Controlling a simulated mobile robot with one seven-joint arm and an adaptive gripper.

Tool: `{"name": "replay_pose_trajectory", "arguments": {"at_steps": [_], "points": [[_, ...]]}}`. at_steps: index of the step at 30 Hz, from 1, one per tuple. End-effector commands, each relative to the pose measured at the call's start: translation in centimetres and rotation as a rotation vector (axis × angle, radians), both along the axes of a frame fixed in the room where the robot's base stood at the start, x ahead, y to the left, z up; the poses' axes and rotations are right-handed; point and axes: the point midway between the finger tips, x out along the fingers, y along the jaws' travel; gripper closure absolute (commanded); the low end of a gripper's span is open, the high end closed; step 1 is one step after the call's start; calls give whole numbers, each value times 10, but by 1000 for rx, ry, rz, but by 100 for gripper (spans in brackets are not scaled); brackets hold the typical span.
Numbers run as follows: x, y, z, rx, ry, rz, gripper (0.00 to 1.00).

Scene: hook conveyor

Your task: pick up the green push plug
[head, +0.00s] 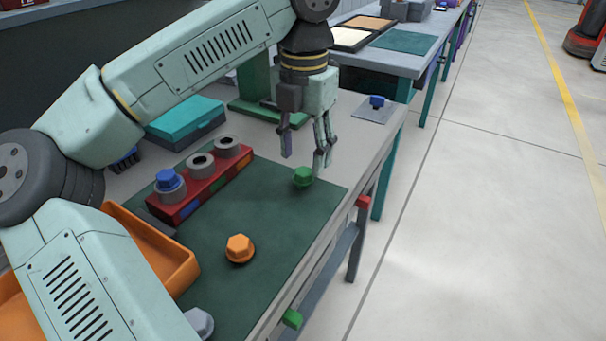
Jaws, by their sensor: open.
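The green push plug (303,176) stands on the dark green mat (285,228), near the mat's far right corner. My gripper (304,158) points down with its fingers apart and nothing between them. In the picture its fingertips are just above and to either side of the plug; the exact height gap is hard to tell. The plug looks upright and is not held.
A red block (203,188) with round sockets, one holding a blue plug (167,180), is left of the green plug. An orange plug (239,247) and a grey plug (200,322) are nearer. A teal box (186,117) and an orange tray (160,248) are left.

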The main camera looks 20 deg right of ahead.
Motion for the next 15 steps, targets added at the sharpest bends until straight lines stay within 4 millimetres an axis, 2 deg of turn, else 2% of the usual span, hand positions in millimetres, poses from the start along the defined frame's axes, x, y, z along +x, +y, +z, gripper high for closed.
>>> {"name": "replay_pose_trajectory", "arguments": {"at_steps": [9, 15], "points": [[1, 0, -41, -1, 1, -1, 52], [2, 0, -52, -1, -1, 1, 52]]}}
